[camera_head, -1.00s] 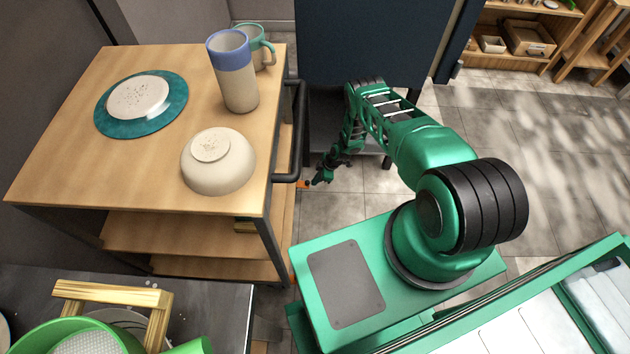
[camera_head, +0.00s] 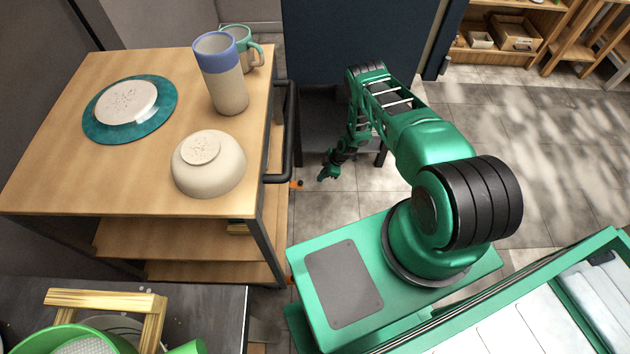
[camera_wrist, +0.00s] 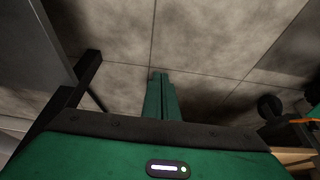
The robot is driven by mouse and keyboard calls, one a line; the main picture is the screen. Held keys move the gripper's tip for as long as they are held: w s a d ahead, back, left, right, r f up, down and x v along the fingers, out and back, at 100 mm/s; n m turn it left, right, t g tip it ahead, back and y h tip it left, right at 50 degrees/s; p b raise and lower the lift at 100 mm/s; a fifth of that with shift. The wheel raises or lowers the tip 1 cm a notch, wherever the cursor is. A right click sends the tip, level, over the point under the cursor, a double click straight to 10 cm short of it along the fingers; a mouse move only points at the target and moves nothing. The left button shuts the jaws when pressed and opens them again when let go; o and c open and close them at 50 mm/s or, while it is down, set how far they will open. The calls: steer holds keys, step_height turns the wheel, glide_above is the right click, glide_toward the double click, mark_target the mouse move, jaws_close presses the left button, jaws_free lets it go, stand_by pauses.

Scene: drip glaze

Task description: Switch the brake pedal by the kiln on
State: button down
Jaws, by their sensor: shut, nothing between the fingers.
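A small orange pedal (camera_head: 297,184) sits low by the trolley's far right leg, near the dark blue panel that may be the kiln (camera_head: 350,45). In the wrist view, an orange part (camera_wrist: 302,120) shows at the right edge beside a dark caster wheel (camera_wrist: 270,106). My gripper (camera_head: 323,178) is low over the floor, just right of the orange pedal, with a small gap between them. The wrist view shows its fingers (camera_wrist: 160,85) shut together and empty. Whether the pedal is pressed down or up is too small to tell.
The wooden trolley (camera_head: 60,180) carries a teal plate, an upturned bowl (camera_head: 208,175), a tall cup (camera_head: 222,80) and a mug. Its black handle (camera_head: 287,130) juts out above the pedal. Bare tiled floor (camera_head: 450,120) lies to the right.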

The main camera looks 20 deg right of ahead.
steer(key=shift+s+d+r, duration=0.3)
steer(key=shift+d+r, duration=0.1)
steer(key=shift+d, duration=0.3)
steer(key=shift+s+d+r, duration=0.25)
steer(key=shift+d+r, duration=0.15)
steer(key=shift+d, duration=0.25)
